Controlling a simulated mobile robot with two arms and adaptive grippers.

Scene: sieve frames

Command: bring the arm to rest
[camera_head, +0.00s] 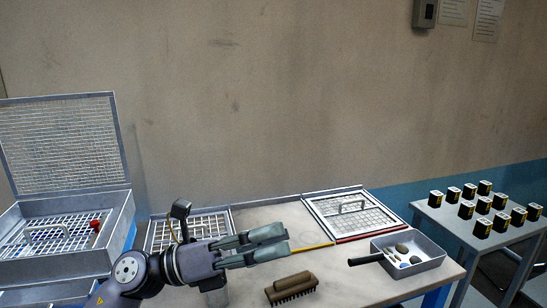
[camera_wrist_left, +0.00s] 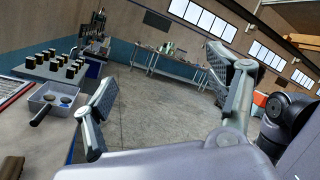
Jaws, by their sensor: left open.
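My left gripper (camera_head: 284,244) reaches in from the left over the table and points right in the head view. Its two fingers are apart and nothing is between them. In the left wrist view the open fingers of my left gripper (camera_wrist_left: 165,105) frame the floor beyond the table edge. The table (camera_head: 345,288) below carries two sieve frames. One frame (camera_head: 352,215) lies at the back right, with a handle on its mesh. The other frame (camera_head: 200,226) is at the back left, partly hidden by my arm. My right gripper is not in view.
A brush (camera_head: 291,288) lies in front of my gripper. A grey tray (camera_head: 430,262) with small round items and a black-handled tool stands to its right. A side table (camera_head: 450,222) holds several black containers. An open mesh-lidded box (camera_head: 112,235) stands at left. A yellow pencil-like stick (camera_head: 313,247) lies behind.

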